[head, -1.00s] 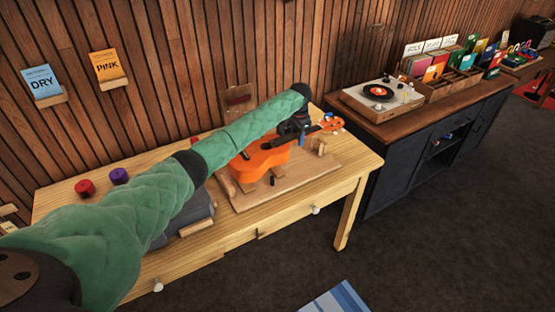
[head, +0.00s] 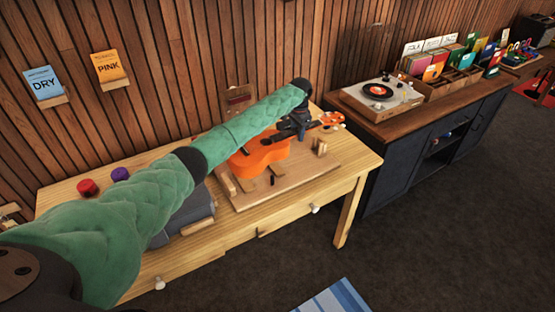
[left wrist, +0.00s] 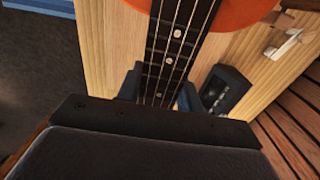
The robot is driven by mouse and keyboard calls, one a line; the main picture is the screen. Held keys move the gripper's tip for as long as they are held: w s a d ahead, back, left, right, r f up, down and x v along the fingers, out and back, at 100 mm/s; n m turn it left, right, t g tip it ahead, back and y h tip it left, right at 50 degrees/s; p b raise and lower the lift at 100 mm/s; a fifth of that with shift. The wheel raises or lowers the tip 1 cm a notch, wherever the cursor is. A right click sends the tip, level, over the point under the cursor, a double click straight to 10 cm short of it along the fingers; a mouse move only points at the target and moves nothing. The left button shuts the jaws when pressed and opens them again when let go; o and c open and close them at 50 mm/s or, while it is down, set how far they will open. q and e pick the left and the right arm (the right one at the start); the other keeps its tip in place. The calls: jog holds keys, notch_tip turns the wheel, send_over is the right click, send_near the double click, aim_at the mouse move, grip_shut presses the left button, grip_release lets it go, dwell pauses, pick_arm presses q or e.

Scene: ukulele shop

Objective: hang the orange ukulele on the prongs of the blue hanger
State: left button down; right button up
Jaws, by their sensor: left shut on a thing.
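The orange ukulele (head: 258,158) is at the wooden cradle board (head: 310,182) on the table, its headstock (head: 332,118) pointing right. My left gripper (head: 302,134) comes down from above on its neck. In the left wrist view, the fretted neck (left wrist: 172,50) runs between the two blue fingers of my left gripper (left wrist: 160,94), and the orange body (left wrist: 225,12) is at the top edge. The gripper is shut on the neck. I cannot tell clearly whether the body still touches the board. My right gripper is not in view. I see no blue hanger with prongs.
The light wood table (head: 330,200) also bears a grey case (head: 185,220), a red spool (head: 87,187) and a purple one (head: 120,174). A dark cabinet (head: 425,150) with a record player (head: 380,95) stands to the right. The floor in front is mostly clear.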

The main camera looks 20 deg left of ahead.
pick_arm(q)
jog(key=shift+r+p, duration=1.45)
jog(key=shift+r, duration=0.6)
